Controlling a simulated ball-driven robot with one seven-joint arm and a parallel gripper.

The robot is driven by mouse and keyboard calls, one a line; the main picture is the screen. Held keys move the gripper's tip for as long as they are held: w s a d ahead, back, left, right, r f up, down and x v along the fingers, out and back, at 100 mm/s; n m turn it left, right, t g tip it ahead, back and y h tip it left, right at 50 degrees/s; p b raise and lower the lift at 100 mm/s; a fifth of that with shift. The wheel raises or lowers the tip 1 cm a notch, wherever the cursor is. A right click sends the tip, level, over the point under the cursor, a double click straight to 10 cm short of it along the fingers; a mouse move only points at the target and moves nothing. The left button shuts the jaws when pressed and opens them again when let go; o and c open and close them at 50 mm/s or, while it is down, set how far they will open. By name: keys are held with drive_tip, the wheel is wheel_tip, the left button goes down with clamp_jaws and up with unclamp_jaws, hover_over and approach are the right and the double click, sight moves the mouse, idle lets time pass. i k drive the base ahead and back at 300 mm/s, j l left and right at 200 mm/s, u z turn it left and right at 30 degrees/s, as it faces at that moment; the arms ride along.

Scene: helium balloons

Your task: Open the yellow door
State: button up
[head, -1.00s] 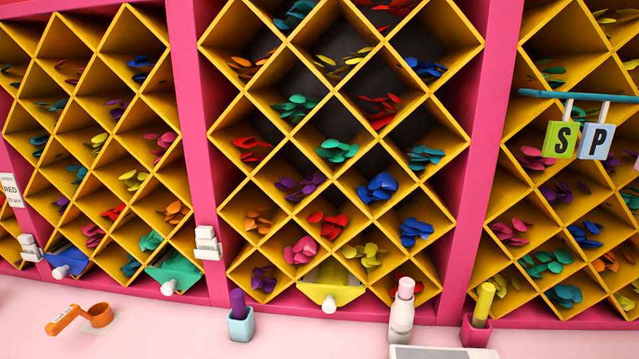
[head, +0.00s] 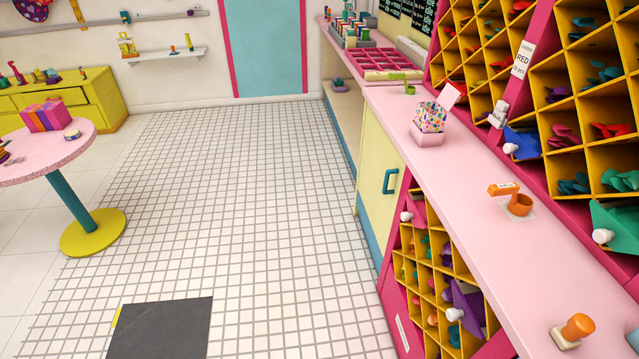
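A pale yellow cabinet door (head: 372,160) with a teal handle (head: 389,181) is under the pink counter, right of centre. It looks shut. Its lower part is blue. The small yellow triangular flap with a white knob, seen in the earlier head view, is out of view now. My gripper is not in view.
The pink counter (head: 455,185) runs along the right, with an orange scoop (head: 517,205) and a dotted box (head: 430,124) on it. Yellow cubbies with balloons (head: 575,100) stand behind. A round pink table (head: 45,148) is at left. The tiled floor (head: 240,200) is mostly clear.

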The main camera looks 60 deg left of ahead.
sight(382, 169)
drive_tip(key=u, duration=1.35)
drive_tip(key=i+j, duration=0.3)
drive_tip(key=i, duration=0.2)
drive_tip(key=i+j, duration=0.3)
drive_tip(key=i, duration=0.2)
drive_tip(key=i+j+u, duration=0.1)
drive_tip(key=i+j, duration=0.15)
drive_tip(key=i, duration=0.25)
drive_tip(key=i+j, duration=0.25)
drive_tip(key=i, duration=0.25)
drive_tip(key=i+j+u, duration=0.1)
drive_tip(key=i+j, duration=0.15)
drive_tip(key=i, duration=0.25)
